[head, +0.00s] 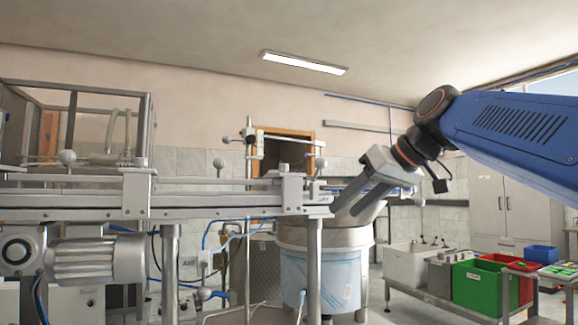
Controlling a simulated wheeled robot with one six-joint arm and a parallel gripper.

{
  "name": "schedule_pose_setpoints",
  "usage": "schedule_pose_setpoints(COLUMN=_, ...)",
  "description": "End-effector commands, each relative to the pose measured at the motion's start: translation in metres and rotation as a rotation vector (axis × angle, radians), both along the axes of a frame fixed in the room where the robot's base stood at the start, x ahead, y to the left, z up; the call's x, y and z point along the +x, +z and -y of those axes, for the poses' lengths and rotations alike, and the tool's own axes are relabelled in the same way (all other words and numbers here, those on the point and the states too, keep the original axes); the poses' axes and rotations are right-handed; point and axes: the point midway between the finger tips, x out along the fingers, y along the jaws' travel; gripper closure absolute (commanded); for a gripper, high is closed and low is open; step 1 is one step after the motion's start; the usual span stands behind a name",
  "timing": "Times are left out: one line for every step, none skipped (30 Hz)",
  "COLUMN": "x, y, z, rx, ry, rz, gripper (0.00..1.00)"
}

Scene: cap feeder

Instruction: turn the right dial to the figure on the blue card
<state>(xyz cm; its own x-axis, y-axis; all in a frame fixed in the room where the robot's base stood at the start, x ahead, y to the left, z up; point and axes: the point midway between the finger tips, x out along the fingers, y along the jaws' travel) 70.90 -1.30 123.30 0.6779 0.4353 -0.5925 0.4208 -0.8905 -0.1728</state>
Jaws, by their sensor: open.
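I cannot make out a dial with figures or a blue card in the head view. My gripper (350,207) is at the end of my blue arm, right of the middle. It points down and to the left, with its grey jaws open, in front of or over the rim of the round feeder bowl (322,238). Whether it touches the bowl I cannot tell. Nothing shows between the jaws.
A metal conveyor (80,205) runs from the left to the bowl, with a grey motor (95,262) below it. At right stand a grey bin (405,266), a green bin (480,287), a low table (545,272) and a cabinet (508,205).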

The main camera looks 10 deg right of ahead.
Motion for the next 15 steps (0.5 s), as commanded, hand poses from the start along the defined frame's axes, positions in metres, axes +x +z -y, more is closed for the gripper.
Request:
schedule_pose_setpoints(x=0.01, y=0.03, z=0.0, rx=0.005, ry=0.029, rz=0.044, gripper=0.59)
schedule_pose_setpoints(x=0.014, y=0.046, z=-0.001, rx=0.006, ry=0.049, rz=0.071, gripper=0.59)
schedule_pose_setpoints(x=0.019, y=0.067, z=-0.002, rx=0.007, ry=0.075, rz=0.104, gripper=0.59)
schedule_pose_setpoints(x=0.022, y=0.081, z=-0.003, rx=0.006, ry=0.094, rz=0.13, gripper=0.59)
schedule_pose_setpoints(x=0.024, y=0.095, z=-0.004, rx=0.006, ry=0.112, rz=0.155, gripper=0.59)
schedule_pose_setpoints(x=0.026, y=0.111, z=-0.005, rx=0.005, ry=0.137, rz=0.185, gripper=0.59)
schedule_pose_setpoints(x=0.028, y=0.122, z=-0.006, rx=0.003, ry=0.152, rz=0.205, gripper=0.59)
schedule_pose_setpoints(x=0.028, y=0.132, z=-0.006, rx=0.001, ry=0.166, rz=0.226, gripper=0.59)
schedule_pose_setpoints(x=0.03, y=0.143, z=-0.007, rx=0.0, ry=0.183, rz=0.247, gripper=0.59)
schedule_pose_setpoints(x=0.03, y=0.15, z=-0.008, rx=-0.004, ry=0.194, rz=0.261, gripper=0.59)
schedule_pose_setpoints(x=0.03, y=0.156, z=-0.008, rx=-0.006, ry=0.204, rz=0.274, gripper=0.59)
schedule_pose_setpoints(x=0.03, y=0.162, z=-0.009, rx=-0.007, ry=0.213, rz=0.287, gripper=0.59)
schedule_pose_setpoints(x=0.031, y=0.165, z=-0.009, rx=-0.008, ry=0.219, rz=0.294, gripper=0.59)
schedule_pose_setpoints(x=0.031, y=0.168, z=-0.009, rx=-0.009, ry=0.224, rz=0.299, gripper=0.59)
schedule_pose_setpoints(x=0.031, y=0.17, z=-0.01, rx=-0.01, ry=0.228, rz=0.305, gripper=0.59)
